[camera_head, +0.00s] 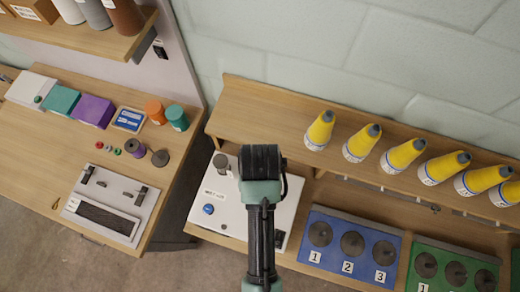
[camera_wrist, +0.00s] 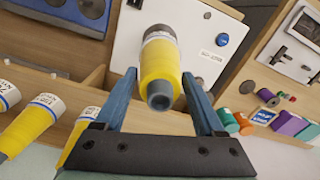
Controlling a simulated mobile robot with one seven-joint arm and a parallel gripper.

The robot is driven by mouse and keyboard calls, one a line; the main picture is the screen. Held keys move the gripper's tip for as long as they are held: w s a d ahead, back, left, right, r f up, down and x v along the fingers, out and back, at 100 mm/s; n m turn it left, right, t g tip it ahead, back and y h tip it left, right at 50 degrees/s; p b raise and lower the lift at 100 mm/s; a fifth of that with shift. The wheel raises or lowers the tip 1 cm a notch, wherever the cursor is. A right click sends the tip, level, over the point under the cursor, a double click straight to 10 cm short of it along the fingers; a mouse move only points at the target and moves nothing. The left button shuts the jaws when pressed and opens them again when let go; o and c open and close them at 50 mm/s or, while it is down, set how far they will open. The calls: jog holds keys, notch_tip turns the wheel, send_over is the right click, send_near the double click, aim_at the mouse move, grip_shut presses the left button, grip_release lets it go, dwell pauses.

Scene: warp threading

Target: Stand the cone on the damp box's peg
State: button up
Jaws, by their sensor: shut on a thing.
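My gripper (camera_wrist: 159,75) is shut on a yellow cone (camera_wrist: 160,62), one blue finger on each side of it. In the wrist view, the cone's narrow grey tip faces the camera, and its white label band and wide end point away. The damp box (camera_head: 205,187) is white with a blue knob and a label; in the wrist view the box (camera_wrist: 190,60) lies behind the cone. In the head view, my arm covers much of the box and hides the cone's yellow body. A short grey cylinder (camera_head: 221,164) shows beside my wrist; I cannot tell whether it is the peg. Cone-to-peg contact is hidden.
Several yellow cones (camera_head: 402,156) stand on the wooden shelf at right. A blue panel (camera_head: 334,267) and a green panel (camera_head: 428,268) with dark round spots lie below it. A workbench (camera_head: 55,140) at left holds boxes, spools and a small frame.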

jog(key=shift+f+b, duration=1.55)
jog(key=shift+f, duration=1.75)
jog(key=shift+f+b, duration=0.3)
jog(key=shift+f, duration=0.4)
jog(key=o, duration=1.1)
notch_tip(320, 180, up, 11)
jog(key=shift+r+p, duration=0.1)
jog(key=shift+p, duration=0.45)
jog(key=shift+r+p, duration=0.9)
jog(key=shift+p, duration=0.05)
jog(key=shift+w, duration=0.1)
